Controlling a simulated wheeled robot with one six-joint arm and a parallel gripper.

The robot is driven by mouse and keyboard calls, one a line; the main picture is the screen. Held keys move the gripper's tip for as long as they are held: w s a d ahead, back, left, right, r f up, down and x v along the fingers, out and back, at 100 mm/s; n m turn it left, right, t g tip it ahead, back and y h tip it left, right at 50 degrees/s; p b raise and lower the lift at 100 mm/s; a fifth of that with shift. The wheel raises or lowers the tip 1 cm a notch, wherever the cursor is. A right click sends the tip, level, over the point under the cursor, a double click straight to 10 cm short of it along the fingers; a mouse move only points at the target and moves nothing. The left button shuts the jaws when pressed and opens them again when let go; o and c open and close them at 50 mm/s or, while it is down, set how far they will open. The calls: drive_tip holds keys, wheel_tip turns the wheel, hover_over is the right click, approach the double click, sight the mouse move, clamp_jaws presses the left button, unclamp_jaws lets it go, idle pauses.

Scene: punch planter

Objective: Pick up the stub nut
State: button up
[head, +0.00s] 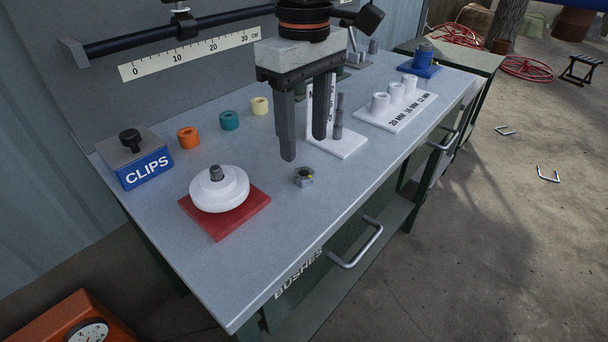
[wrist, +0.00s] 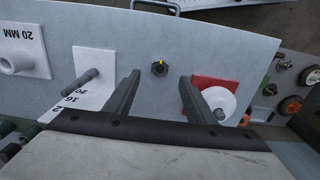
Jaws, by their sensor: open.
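In the head view the nut shows just below the fingertips. In the wrist view the nut (wrist: 159,68) lies beyond the fingertips, roughly midway between the two fingers of my gripper (wrist: 160,78). Nothing hides the nut in either view.
A white round part (head: 219,190) with a metal stud stands on a red mat (head: 245,213). A white peg board (head: 350,142) stands right of the fingers. Orange (head: 188,138), teal (head: 229,120) and cream (head: 260,106) rings and a blue CLIPS box (head: 148,170) lie farther left. The front bench top is clear.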

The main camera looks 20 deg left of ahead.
sight(303, 177)
drive_tip(key=shift+f, duration=3.35)
drive_tip(key=c, duration=1.1)
